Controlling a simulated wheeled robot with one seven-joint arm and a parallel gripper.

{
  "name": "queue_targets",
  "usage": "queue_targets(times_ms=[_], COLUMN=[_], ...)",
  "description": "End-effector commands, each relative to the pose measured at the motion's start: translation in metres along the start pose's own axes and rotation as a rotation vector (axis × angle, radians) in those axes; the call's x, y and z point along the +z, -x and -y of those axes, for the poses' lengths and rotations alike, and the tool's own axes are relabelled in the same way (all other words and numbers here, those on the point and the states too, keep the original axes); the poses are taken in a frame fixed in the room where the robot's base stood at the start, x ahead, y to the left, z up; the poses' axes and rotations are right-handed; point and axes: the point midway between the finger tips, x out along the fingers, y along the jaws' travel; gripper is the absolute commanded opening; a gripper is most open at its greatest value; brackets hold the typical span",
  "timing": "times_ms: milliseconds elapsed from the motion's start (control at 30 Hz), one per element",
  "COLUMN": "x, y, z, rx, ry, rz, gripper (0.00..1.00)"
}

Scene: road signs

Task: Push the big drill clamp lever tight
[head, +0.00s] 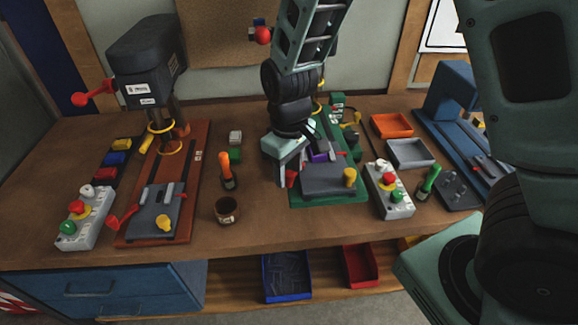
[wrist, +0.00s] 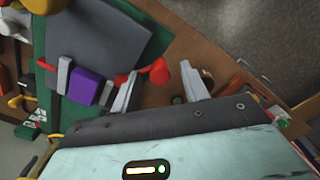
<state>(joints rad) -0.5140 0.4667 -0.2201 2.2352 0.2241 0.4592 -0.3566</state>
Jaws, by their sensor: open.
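The larger drill (head: 145,65), dark grey, stands at the left on a red-brown base; its grey clamp (head: 150,205) has a red lever (head: 118,222) at its left front. My gripper (head: 292,172) is away from that one. It is at the middle station, a grey clamp (head: 330,180) on a green base (head: 325,199), holding a purple block (head: 318,153). In the wrist view a red lever knob (wrist: 160,72) of this clamp shows between my open fingers; I cannot tell whether they touch. My arm hides much of the middle drill.
A brown cup (head: 227,210) and an orange-handled screwdriver (head: 226,172) stand left of my gripper. Button boxes stand at the left (head: 87,217) and right (head: 389,189). A blue machine (head: 452,90) is far right. Bare tabletop lies in front of the cup.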

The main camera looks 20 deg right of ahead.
Motion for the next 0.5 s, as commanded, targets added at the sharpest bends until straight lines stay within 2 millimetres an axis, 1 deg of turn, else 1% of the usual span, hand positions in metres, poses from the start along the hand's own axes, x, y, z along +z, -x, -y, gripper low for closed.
queue_targets(times_ms=[167,200,267,300,333,367,500], x=[0.0,0.0001,0.0,0.0,0.0,0.0,0.0001], y=[-0.0001,-0.0001,0.0,0.0,0.0001,0.0001,0.0002], z=[0.0,0.0,0.0,0.0,0.0,0.0,0.0], rx=[0.0,0.0,0.0,0.0,0.0,0.0,0.0], ry=[0.0,0.0,0.0,-0.001,-0.001,-0.001,0.001], rz=[0.0,0.0,0.0,0.0,0.0,0.0,0.0], gripper=[0.45,0.42,0.25,0.14,0.06,0.0,0.0])
